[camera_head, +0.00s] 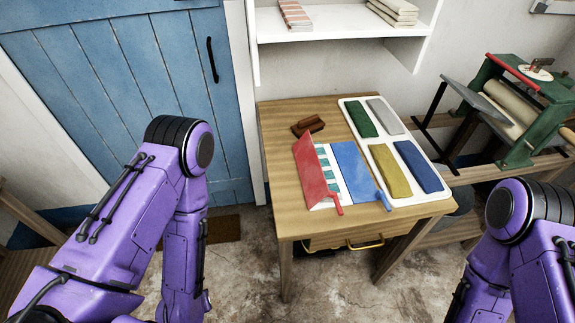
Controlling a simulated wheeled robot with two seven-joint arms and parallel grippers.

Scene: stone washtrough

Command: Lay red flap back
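The red flap (310,172) is at the left side of a white printing sheet (338,172) on the wooden table. It seems to stand tilted up from its left side, but I cannot tell its exact angle. Its small red tab (336,206) points toward the table's front edge. A strip of teal pattern shows on the sheet just right of the red flap. A blue flap (352,170) with a blue tab (383,200) lies to the right of that strip. Both my arms hang in front of the table, and both grippers are outside the view.
The wooden table (285,205) has bare room at its left and front. A brown block (307,126) lies behind the red flap. A white tray (407,134) with several coloured pads is at the right. A green roller press (520,105) stands further right.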

